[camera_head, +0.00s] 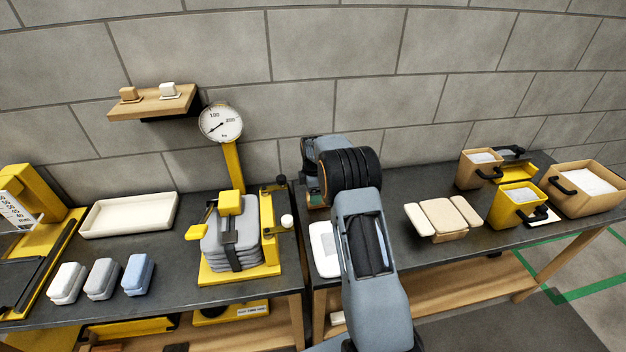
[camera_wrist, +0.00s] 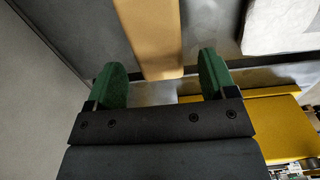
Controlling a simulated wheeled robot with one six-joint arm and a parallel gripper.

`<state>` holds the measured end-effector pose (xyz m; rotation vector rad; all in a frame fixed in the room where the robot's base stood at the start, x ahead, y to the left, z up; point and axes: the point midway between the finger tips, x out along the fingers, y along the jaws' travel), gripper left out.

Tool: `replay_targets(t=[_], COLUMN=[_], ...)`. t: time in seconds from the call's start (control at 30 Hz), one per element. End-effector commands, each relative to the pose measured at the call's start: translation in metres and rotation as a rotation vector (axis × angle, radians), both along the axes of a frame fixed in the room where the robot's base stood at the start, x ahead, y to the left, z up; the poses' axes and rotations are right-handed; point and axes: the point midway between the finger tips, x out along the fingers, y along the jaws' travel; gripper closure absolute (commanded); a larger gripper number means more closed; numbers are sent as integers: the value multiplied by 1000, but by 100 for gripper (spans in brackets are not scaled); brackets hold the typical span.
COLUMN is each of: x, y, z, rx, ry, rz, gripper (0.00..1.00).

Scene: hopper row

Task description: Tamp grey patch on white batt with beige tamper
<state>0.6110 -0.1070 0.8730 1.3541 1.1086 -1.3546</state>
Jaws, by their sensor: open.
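My gripper (camera_wrist: 162,62) shows in the wrist view with its two green fingers apart. A beige bar (camera_wrist: 150,25), which looks like the tamper, lies between the fingers in that view, with space on both sides. In the head view my arm hides most of that spot. The white batt (camera_head: 322,252) lies on the right bench in front of it, partly covered by my arm. A white edge at the upper right of the wrist view (camera_wrist: 285,25) looks like the same batt.
Left of my arm stands a yellow scale (camera_head: 238,272) with grey bags and a dial. Beige blocks (camera_head: 445,217) lie to the right, then tan and yellow hoppers (camera_head: 518,205). A white tray (camera_head: 128,215) is far left. A gap separates the benches.

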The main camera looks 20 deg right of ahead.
Motion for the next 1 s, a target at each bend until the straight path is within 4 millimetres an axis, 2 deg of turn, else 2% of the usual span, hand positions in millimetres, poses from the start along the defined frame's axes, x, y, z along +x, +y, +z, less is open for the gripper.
replay_targets(t=[0.1, 0.33, 0.77, 1.0], x=[-1, 0, 0, 0], y=[0, 0, 0, 0], z=[-17, -38, -45, -45], rx=[0, 0, 0, 0], ry=[2, 1, 0, 0], rz=[0, -1, -1, -1], gripper=[22, 22, 22, 42])
